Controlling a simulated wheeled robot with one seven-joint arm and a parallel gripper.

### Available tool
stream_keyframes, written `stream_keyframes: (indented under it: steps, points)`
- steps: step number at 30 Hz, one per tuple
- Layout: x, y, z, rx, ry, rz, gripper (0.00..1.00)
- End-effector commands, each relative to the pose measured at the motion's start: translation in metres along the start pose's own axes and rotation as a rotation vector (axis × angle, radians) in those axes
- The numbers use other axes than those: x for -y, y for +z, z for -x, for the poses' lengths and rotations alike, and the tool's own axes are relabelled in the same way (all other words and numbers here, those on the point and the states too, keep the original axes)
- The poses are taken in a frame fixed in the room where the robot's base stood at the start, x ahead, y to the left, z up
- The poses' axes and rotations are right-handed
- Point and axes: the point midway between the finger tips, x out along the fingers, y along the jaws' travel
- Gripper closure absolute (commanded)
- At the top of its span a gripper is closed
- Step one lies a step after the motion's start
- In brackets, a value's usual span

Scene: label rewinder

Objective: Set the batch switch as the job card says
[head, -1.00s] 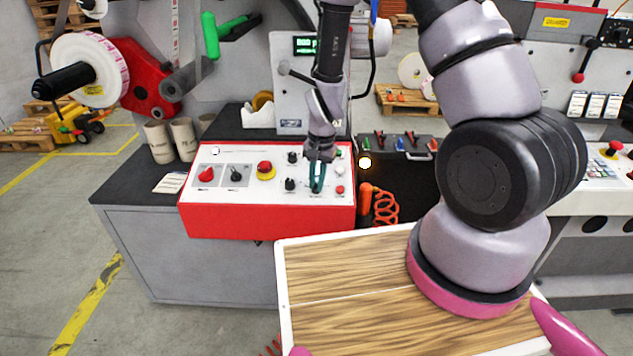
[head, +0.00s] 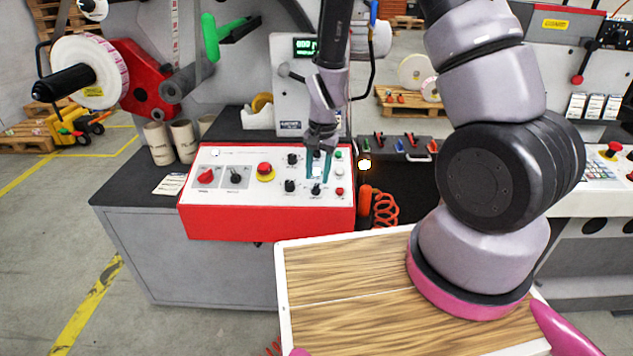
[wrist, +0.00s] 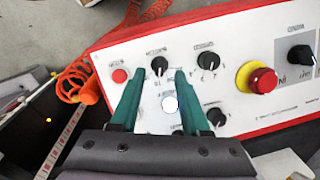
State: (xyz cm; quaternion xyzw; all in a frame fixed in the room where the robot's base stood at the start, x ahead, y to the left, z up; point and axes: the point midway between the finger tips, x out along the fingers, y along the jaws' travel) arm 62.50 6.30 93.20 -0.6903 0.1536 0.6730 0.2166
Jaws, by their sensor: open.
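The red control box (head: 260,222) has a white sloping face with several black knobs and buttons. My gripper (head: 319,177) is over the right part of this face, open and empty, with its teal fingers apart. In the wrist view, a black knob (wrist: 160,66) shows between and just beyond the fingertips. The same knob is in the head view (head: 316,188). Whether the fingers touch it is unclear. The labels are too small to read, so I cannot tell which knob is the batch switch. A small printed card (head: 170,184) lies left of the box, its text unreadable.
A red emergency button (head: 265,169) and two more black knobs (head: 290,185) (head: 292,158) are left of my gripper. A red button (head: 340,191) is right of it. An orange coiled hose (head: 384,208) hangs right of the box. Cardboard cores (head: 158,143) stand behind the card.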

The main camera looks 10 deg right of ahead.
Motion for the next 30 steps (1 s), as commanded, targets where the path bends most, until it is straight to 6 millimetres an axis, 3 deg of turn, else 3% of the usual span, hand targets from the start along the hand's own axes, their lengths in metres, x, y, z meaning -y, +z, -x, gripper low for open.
stream_keyframes:
  steps: [3, 9, 15, 25, 28, 30]
  points:
    - [0.001, 0.000, 0.026, -0.003, -0.004, 0.001, 0.54]
    - [0.001, 0.000, 0.058, -0.002, -0.003, 0.002, 0.54]
    - [0.000, 0.000, 0.071, 0.000, -0.001, 0.002, 0.54]
    - [0.000, 0.000, 0.074, -0.001, -0.004, 0.001, 0.54]
    - [0.000, -0.004, 0.090, -0.009, -0.027, 0.002, 0.54]
    - [-0.001, -0.006, 0.113, -0.020, -0.056, 0.008, 0.54]
